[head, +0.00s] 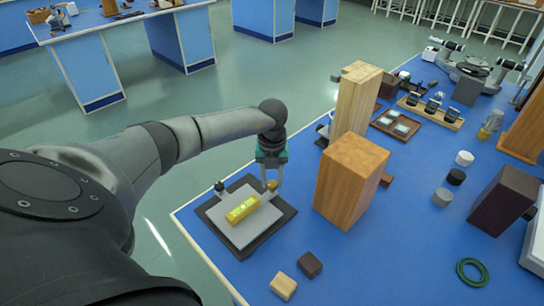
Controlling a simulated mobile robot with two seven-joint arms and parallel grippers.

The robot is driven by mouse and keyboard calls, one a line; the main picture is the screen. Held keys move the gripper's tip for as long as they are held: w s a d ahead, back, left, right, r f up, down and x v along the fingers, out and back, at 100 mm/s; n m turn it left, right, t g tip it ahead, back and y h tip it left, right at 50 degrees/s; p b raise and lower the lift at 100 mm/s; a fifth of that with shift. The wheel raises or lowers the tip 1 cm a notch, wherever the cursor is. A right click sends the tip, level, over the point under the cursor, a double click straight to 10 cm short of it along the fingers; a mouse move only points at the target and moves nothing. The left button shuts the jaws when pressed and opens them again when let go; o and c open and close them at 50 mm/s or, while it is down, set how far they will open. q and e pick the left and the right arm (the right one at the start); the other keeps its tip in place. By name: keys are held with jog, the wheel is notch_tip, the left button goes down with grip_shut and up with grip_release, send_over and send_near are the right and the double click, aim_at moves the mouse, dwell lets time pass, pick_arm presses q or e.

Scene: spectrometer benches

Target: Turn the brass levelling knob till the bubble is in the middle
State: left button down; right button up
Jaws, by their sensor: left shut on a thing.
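The brass levelling knob (272,186) is at the back right corner of a grey levelling plate (262,222) on a dark base (226,241). My left gripper (271,179) comes down from above and is shut on the brass knob, with its fingers partly covering it. A yellow spirit level (243,208) with a greenish vial lies across the middle of the plate. The bubble is too small to place surely in the vial. A dark knob (219,187) stands at the back left corner of the plate. My right gripper is out of view.
A wide wooden block (350,182) and a taller one (357,100) stand close right of the gripper. Two small blocks, pale (283,286) and dark (309,265), lie in front.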

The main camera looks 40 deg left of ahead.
aim_at(272, 183)
pick_arm(q)
jog(key=c, duration=0.5)
grip_release()
notch_tip(272, 183, up, 15)
jog(key=p, duration=0.1)
jog(key=shift+r, duration=0.15)
dwell(0.4)
